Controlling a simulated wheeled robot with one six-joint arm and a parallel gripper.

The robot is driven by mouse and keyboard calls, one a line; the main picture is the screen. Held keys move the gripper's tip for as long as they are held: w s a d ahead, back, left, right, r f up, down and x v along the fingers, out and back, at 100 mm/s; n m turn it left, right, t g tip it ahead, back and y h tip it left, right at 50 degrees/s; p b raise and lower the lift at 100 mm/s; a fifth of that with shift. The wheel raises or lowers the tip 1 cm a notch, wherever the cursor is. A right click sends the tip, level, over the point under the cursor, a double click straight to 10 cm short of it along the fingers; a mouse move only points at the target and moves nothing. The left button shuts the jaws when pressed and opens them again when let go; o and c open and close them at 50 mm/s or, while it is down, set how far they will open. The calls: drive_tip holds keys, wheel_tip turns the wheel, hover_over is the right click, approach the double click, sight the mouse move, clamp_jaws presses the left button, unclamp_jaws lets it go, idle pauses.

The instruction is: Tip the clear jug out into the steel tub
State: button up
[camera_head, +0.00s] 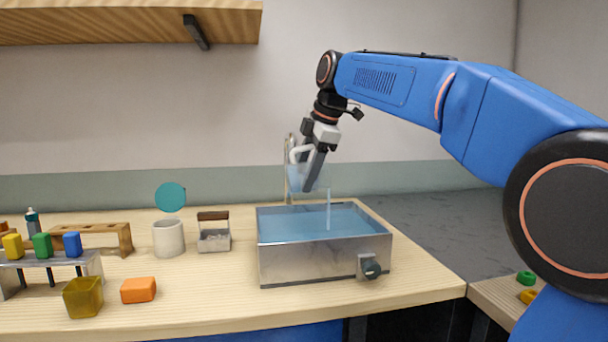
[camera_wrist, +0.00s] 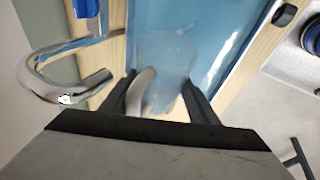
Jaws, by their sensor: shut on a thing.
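The clear jug (camera_head: 316,180) is held above the steel tub, and a thin clear stream falls from its right side into the water. My gripper (camera_head: 309,170) is shut on the jug's pale handle. In the wrist view the jug (camera_wrist: 168,62) shows between my gripper's fingers (camera_wrist: 158,95), with its spout pointing over the tub. The steel tub (camera_head: 300,262) stands on the wooden bench and holds blue water. The tub's water also shows in the wrist view (camera_wrist: 228,22). How much is left in the jug is hard to tell.
A chrome tap (camera_head: 288,160) rises behind the tub, close to the jug.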

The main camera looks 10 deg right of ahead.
drive_tip(key=shift+d, duration=0.1)
drive_tip(key=shift+d+r+y, duration=0.15)
drive_tip(key=shift+r+y, duration=0.2)
drive_tip(key=shift+y, duration=0.25)
drive_tip(key=shift+d+r+y, duration=0.3)
drive_tip(key=shift+y, duration=0.2)
drive_tip(key=shift+d, duration=0.1)
idle(0.4)
drive_tip(key=shift+d+m+y, duration=0.2)
drive_tip(key=shift+m+y, duration=0.1)
drive_tip(key=shift+r+y, duration=0.25)
drive_tip(key=shift+y, duration=0.05)
